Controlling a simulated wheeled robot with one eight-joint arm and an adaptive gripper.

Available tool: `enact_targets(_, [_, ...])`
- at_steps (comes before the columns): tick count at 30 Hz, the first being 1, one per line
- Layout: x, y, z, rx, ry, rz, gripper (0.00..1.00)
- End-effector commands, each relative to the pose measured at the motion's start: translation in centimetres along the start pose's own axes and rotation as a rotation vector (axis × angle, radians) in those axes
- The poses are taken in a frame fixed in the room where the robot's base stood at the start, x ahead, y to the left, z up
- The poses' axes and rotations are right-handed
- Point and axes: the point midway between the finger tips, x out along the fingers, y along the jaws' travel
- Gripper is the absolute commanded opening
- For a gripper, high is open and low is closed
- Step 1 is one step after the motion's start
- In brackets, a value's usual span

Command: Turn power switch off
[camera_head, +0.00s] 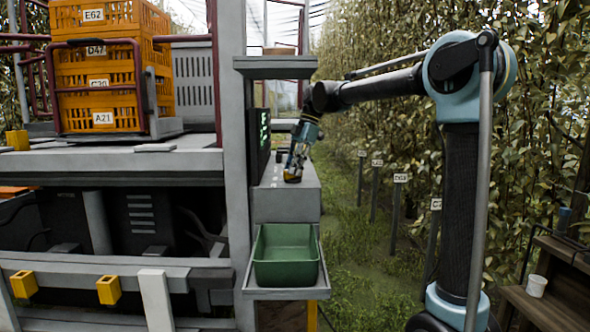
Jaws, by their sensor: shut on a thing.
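My gripper (293,176) points down onto the top of a grey box (287,205) on the post at the centre. Its fingers are shut at the box top, on what appears to be the power switch. The switch is hidden by the fingers, and its position cannot be read. A dark panel with a green lit display (264,132) stands upright just left of my gripper. My arm reaches in from the right.
A green bin (286,267) sits on a shelf below the box. Another shelf (275,62) juts out above my gripper. Stacked orange crates (100,88) stand at the left. A wooden bench (560,255) with a white cup (536,286) is at the right.

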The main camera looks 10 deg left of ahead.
Motion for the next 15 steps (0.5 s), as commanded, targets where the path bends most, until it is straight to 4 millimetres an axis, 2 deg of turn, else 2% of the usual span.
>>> enact_targets(1, [-0.07,0.23,0.20,0.001,-0.003,0.006,0.23])
enact_targets(3, [-0.05,0.20,0.18,0.001,-0.003,0.005,0.37])
enact_targets(15, [-0.37,0.05,0.04,0.001,-0.001,0.002,0.37])
